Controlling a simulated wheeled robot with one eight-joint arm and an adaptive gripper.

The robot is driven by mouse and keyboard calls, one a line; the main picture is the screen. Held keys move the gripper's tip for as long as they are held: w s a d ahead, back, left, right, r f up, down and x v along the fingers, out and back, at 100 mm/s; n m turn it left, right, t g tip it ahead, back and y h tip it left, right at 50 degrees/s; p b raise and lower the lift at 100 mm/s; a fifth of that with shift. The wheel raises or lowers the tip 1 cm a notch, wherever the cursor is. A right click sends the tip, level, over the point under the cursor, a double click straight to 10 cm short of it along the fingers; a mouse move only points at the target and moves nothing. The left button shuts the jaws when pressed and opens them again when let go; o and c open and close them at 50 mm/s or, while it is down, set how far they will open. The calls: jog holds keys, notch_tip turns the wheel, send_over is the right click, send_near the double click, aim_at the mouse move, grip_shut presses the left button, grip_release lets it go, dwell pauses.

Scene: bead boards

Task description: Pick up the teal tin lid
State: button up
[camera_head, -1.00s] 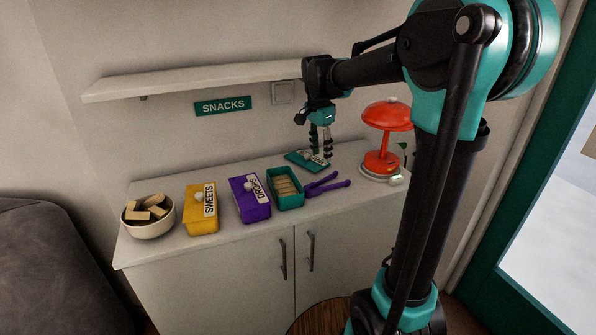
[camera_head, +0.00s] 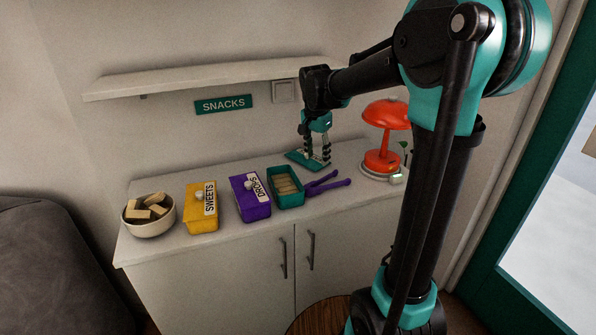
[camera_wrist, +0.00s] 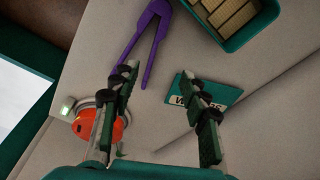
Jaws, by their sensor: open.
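The teal tin lid (camera_head: 297,156) lies flat on the white cabinet top, near the wall and behind the open teal tin. In the wrist view the lid (camera_wrist: 228,94) shows a pale label, partly hidden behind the right finger. My gripper (camera_head: 317,162) is open and empty, pointing down over the lid's right part in the head view. In the wrist view my gripper (camera_wrist: 158,72) has its fingers wide apart, with bare cabinet top between their tips. I cannot tell whether the fingers touch the lid.
The teal tin (camera_head: 291,203) holds several wafer-like pieces. Purple tongs (camera_head: 325,186) lie right of it. A purple tin (camera_head: 254,212), a yellow tin (camera_head: 200,223) and a bowl (camera_head: 150,228) stand leftward. A red lamp (camera_head: 383,128) stands right. A shelf (camera_head: 200,79) is above.

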jog(key=w+a+f+n+t, duration=0.1)
jog(key=n, duration=0.1)
jog(key=w+f+n+t, duration=0.1)
jog(key=f+n, duration=0.1)
jog(key=n, duration=0.1)
jog(key=w+a+f+n, duration=0.1)
jog(key=f+n, duration=0.1)
jog(key=n, duration=0.1)
jog(key=shift+w+a+f+t, duration=0.2)
jog(key=shift+w+a+t, duration=0.1)
jog(key=shift+w+t, duration=0.1)
jog(key=shift+w, duration=0.25)
send_near(307, 161)
jog(key=x, duration=0.3)
jog(key=shift+s+d, duration=0.15)
jog(key=shift+s, duration=0.1)
jog(key=w, duration=0.2)
jog(key=shift+w+d+f, duration=0.1)
jog(key=shift+w+d, duration=0.05)
jog(key=shift+w, duration=0.25)
jog(key=shift+w+f, duration=0.7)
jog(key=shift+f, duration=0.15)
jog(key=shift+w+f, duration=0.2)
jog(key=shift+f, duration=0.35)
jog(key=shift+c, duration=0.2)
grip_shut()
